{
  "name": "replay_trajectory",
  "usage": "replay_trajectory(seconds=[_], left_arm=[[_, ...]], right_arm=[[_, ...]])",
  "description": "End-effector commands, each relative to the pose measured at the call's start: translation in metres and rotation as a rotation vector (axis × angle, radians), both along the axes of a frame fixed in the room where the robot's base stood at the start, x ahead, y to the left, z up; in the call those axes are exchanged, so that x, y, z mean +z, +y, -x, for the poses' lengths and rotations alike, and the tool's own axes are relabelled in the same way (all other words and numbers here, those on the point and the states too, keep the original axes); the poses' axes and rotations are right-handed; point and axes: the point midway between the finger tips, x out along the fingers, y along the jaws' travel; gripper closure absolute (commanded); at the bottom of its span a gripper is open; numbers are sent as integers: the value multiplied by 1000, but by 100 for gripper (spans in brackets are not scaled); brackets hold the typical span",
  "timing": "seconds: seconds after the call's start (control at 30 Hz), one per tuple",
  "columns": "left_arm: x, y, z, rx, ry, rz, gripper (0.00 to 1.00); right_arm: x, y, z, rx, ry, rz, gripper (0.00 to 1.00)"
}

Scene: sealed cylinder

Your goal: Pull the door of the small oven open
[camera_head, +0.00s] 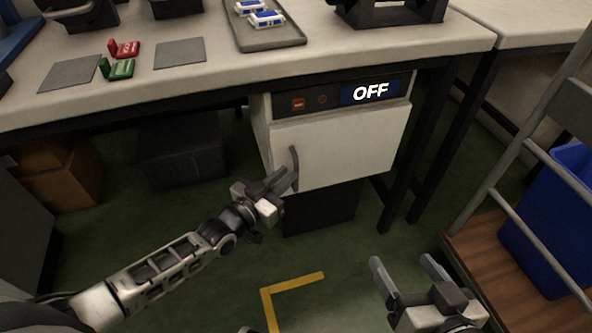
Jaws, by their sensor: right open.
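The small oven (262,126) is a white box under the table, with a dark top panel that reads OFF. Its white door (350,143) looks closed, and a grey vertical handle (294,166) stands at the door's left edge. My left gripper (282,181) is at the lower part of the handle, its fingers pointing up and right toward it. I cannot tell whether the fingers are closed around the handle or only beside it. My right gripper (405,266) is open and empty, low in front of the oven and to its right.
The table (225,75) above holds a tray (270,40) with blue-and-white items, grey pads, and red and green pieces. Dark table legs (432,140) stand right of the oven. A blue bin (555,225) and metal frame are at right. Green floor with a yellow mark (292,284) lies in front.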

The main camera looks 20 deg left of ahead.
Motion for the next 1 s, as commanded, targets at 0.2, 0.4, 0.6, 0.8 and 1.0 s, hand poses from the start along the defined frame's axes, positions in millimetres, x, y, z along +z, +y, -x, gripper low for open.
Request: replay_trajectory(seconds=[0.2, 0.4, 0.6, 0.8, 1.0], left_arm=[[-2, -13, -33, 0, -2, 1, 84], [-1, -18, -44, 0, 0, 0, 84], [0, -18, -44, 0, 1, 0, 84], [0, -18, -44, 0, 1, 0, 100], [0, -17, -44, 7, 1, 1, 100]], right_arm=[[4, 3, 1, 3, -38, -37, 27], [3, 5, 2, 4, -30, -60, 27], [8, 5, 0, 3, -40, -66, 27], [11, 5, -2, 4, -51, -67, 27], [13, 4, -3, 3, -52, -63, 27]])
